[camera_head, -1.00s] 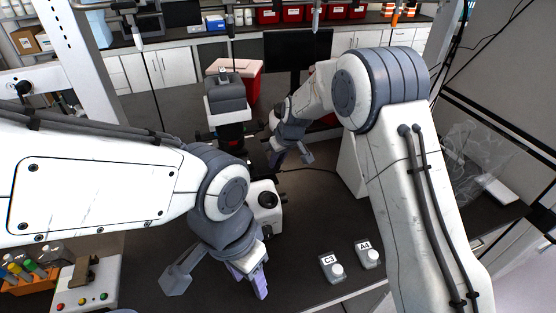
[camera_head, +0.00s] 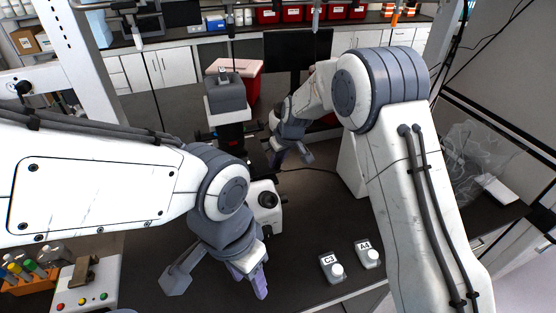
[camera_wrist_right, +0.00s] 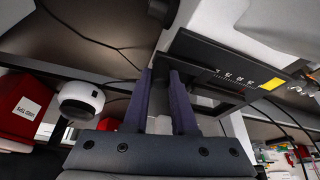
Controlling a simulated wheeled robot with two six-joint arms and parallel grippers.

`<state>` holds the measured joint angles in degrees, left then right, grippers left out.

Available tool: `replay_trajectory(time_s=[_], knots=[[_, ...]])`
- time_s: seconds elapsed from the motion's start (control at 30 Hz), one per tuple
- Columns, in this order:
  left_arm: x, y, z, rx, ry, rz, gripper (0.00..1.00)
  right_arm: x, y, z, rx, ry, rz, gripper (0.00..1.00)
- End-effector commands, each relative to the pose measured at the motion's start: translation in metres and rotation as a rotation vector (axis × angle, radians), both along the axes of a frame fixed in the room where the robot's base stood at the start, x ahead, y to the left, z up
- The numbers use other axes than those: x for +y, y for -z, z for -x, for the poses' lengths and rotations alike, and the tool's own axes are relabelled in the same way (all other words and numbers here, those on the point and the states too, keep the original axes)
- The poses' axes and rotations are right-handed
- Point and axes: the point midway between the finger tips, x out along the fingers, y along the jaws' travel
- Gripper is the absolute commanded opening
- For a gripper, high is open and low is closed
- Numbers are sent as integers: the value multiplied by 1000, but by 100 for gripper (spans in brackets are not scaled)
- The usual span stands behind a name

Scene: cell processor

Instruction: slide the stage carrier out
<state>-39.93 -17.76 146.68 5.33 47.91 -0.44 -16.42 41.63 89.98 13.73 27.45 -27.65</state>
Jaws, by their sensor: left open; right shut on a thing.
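The stage carrier (camera_wrist_right: 212,58) shows in the right wrist view as a dark plate with a white number scale and a yellow label, under a white machine body. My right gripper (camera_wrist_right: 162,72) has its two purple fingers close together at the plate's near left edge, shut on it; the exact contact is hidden. In the head view my right gripper (camera_head: 290,158) is beside the dark column of the microscope (camera_head: 265,200), where the carrier cannot be made out. My left gripper (camera_head: 217,283) is open and empty above the bench, in front of the microscope.
Two small labelled blocks, C3 (camera_head: 331,266) and A4 (camera_head: 367,254), stand on the bench at the right. A button box (camera_head: 88,285) and an orange tube rack (camera_head: 30,280) are at the lower left. A monitor (camera_head: 297,50) stands behind. The bench between is largely clear.

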Motion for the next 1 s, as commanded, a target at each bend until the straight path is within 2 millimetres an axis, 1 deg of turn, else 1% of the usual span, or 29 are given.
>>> replay_trajectory(time_s=[0.27, 0.37, 0.47, 0.53, 0.7, 0.83, 0.9, 1.0], knots=[[0, 1, 0, 0, 0, 0, 50, -1, -1, -1, -1, 0, 0, 0], [0, 8, 0, 0, -1, 0, 50, -12, 2, -5, -2, 5, 0, 0], [0, 22, 0, 0, -2, 0, 50, -35, 4, -13, -6, 9, 0, 0], [0, 31, 0, 0, -4, 0, 50, -56, 5, -20, -7, 11, -1, 0], [0, 45, 0, 1, -7, 0, 50, -102, 3, -35, -6, 9, 0, 0], [0, 48, 0, 1, -8, 0, 50, -126, 0, -42, -6, 6, 1, 0], [0, 49, 0, 1, -8, 0, 50, -132, 0, -44, -5, 3, 0, 0], [0, 49, 0, 1, -9, 0, 50, -136, -1, -45, -5, 2, 1, 0]])
